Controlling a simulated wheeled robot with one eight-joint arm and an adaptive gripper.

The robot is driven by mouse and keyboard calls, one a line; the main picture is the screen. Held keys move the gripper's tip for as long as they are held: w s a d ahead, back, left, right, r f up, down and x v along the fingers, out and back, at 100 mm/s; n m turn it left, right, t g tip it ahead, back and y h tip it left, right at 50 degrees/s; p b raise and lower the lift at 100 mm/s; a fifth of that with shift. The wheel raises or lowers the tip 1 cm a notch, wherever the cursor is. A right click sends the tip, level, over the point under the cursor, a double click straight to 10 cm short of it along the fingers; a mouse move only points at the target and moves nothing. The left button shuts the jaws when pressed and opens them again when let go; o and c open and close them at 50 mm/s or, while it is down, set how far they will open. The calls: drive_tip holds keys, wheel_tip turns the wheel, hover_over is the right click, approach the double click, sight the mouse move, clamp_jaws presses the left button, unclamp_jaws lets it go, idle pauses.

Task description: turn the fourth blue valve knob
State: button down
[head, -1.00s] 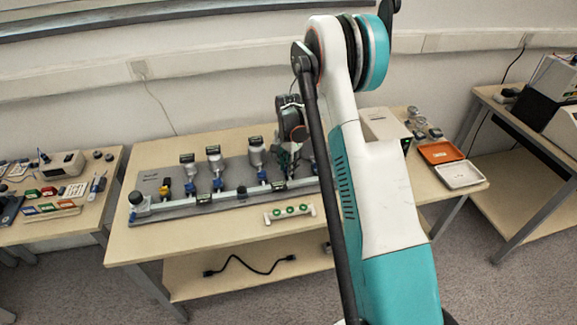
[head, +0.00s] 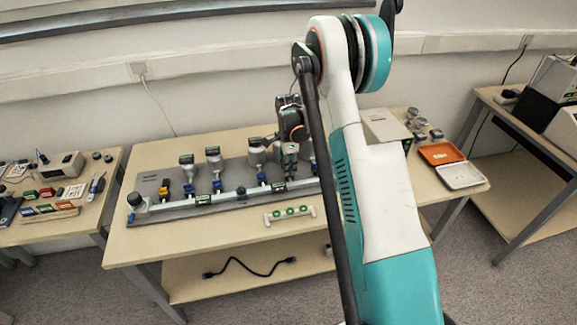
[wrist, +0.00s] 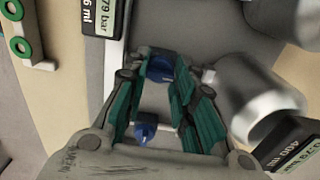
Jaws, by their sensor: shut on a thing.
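My gripper (head: 289,168) reaches down to the manifold (head: 230,197) on the middle table, right of three visible blue knobs (head: 190,190), (head: 217,185), (head: 263,176). In the wrist view, its teal fingers (wrist: 158,82) are shut on a blue valve knob (wrist: 160,67), with one finger on each side. In the head view the held knob is hidden by my gripper. My arm hides the manifold's right end.
Metal cylinders (head: 213,161) with small displays stand behind the knobs; one cylinder (wrist: 245,95) is close to the fingers. A white holder with green rings (head: 289,213) lies in front. Orange (head: 440,152) and white (head: 459,175) trays are at right.

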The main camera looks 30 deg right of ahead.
idle(0.3)
drive_tip(key=c, duration=1.3)
unclamp_jaws()
wheel_tip(320, 180, up, 12)
